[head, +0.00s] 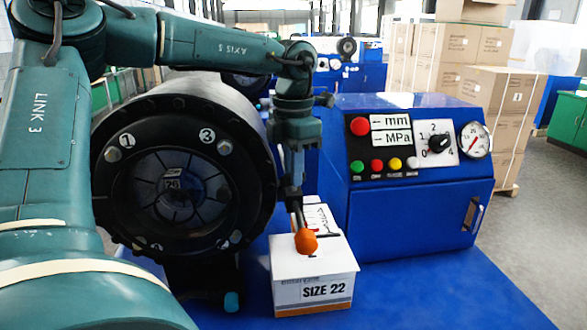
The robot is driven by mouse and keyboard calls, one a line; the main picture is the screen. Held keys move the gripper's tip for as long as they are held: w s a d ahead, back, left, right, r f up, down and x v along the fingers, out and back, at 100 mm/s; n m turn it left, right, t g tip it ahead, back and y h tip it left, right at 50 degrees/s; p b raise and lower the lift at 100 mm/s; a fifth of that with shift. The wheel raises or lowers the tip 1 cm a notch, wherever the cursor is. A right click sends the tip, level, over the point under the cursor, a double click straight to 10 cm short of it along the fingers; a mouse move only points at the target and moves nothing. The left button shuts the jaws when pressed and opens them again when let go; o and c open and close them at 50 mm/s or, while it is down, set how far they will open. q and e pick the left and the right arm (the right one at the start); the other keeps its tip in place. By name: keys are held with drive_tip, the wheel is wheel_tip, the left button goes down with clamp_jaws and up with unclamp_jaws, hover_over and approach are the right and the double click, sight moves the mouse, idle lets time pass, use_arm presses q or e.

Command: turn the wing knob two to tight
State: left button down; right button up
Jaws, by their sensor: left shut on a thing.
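The black round crimper head (262,160) stands left of centre, with numbered silver fasteners around its face. The fastener by label 1 (112,154) is upper left and the one by label 3 (225,147) is upper right. The lower labels are too small or partly covered to read, so I cannot tell which fastener is wing knob two. My left gripper (300,222) points down, right of the crimper head and apart from its fasteners. It is shut on an orange rounded thing (306,242), above or at the SIZE 22 box. My right gripper is not in view.
The white SIZE 22 box (312,291) stands on the blue table (430,290). A blue control cabinet (405,212) with buttons, a black dial (438,143) and a gauge (474,140) stands at right. Cardboard boxes (490,100) are stacked behind. The table's front right is clear.

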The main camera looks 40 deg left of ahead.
use_arm(q)
drive_tip(key=shift+m, duration=2)
drive_tip(key=c, duration=1.5)
unclamp_jaws()
wheel_tip(320, 180, up, 13)
drive_tip(key=shift+r, duration=0.1)
